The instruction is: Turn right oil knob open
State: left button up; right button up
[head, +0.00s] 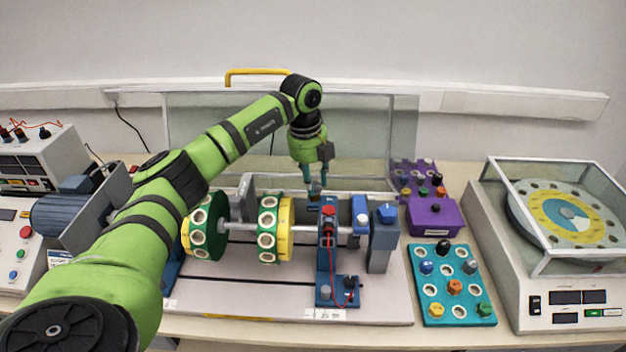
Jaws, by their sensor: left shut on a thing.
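My left gripper (316,184) comes down from above, behind the shaft, with its teal fingers pointing down. It is shut on the right oil knob, a small part by the top of the right blue bearing stand (326,262). The fingers hide most of the knob, so its turn angle cannot be told. A red part (328,212) sits on the stand just in front of the fingertips. My right gripper is not in view.
The rig's shaft carries two green-and-yellow discs (205,228) (270,230). A clear guard with a yellow handle (257,72) stands behind. To the right are a purple box (433,216), a teal peg board (452,290) and a covered balance machine (560,215).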

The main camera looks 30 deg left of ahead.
pick_arm(q)
jog(key=m, duration=0.4)
jog(key=shift+s+f+g, duration=0.1)
jog(key=shift+f+g, duration=0.1)
jog(key=shift+g, duration=0.1)
jog(key=m, duration=0.7)
jog(key=shift+g+b, duration=0.3)
jog(key=shift+g, duration=0.1)
jog(key=shift+f+m, duration=0.1)
jog(key=shift+m, duration=1.7)
jog(key=o, duration=1.1)
jog(key=shift+o, duration=0.2)
jog(key=shift+a, duration=0.1)
jog(key=shift+r, duration=0.2)
